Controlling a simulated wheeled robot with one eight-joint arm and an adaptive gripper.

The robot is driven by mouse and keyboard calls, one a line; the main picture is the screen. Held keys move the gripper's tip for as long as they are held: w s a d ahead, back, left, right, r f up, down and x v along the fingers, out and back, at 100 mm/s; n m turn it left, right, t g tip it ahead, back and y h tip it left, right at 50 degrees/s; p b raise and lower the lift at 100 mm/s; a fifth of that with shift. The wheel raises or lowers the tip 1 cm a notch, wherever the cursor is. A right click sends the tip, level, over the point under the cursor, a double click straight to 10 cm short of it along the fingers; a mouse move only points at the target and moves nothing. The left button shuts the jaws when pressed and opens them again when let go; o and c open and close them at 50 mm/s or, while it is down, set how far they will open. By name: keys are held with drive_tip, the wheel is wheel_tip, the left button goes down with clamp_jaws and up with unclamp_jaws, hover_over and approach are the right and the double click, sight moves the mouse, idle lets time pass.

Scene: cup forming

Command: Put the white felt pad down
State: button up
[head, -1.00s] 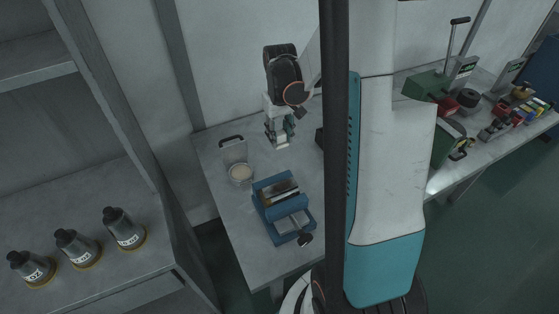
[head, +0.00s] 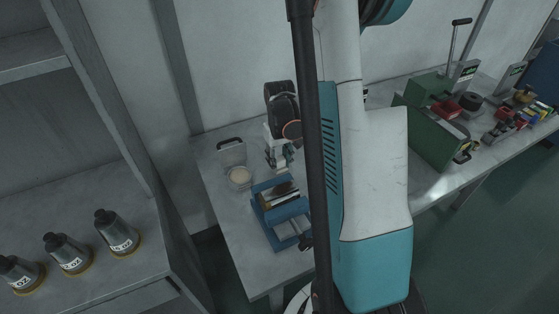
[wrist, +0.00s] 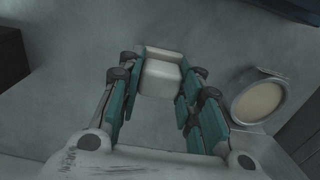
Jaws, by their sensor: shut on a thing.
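The white felt pad (wrist: 162,75) is a small pale block between the teal fingers of my gripper (wrist: 155,88) in the wrist view. The fingers are shut on it. In the head view my gripper (head: 279,160) points down over the grey table, just behind the blue fixture and to the right of a round dish. The pad is hard to make out there. I cannot tell whether it touches the table.
The round dish with a cream filling (head: 239,176) stands left of my gripper; it also shows in the wrist view (wrist: 259,103). The blue fixture (head: 287,241) is in front. A green press (head: 434,137) stands right. Several grey flasks (head: 68,253) sit on the left shelf.

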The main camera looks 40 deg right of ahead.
sight(279, 159)
drive_tip(key=shift+f, duration=0.1)
drive_tip(key=o, duration=0.6)
drive_tip(key=shift+f, duration=0.1)
drive_tip(key=o, duration=0.4)
drive_tip(key=shift+o, duration=0.2)
wheel_tip(279, 159, up, 12)
drive_tip(key=p, duration=0.4)
drive_tip(key=shift+r, duration=0.25)
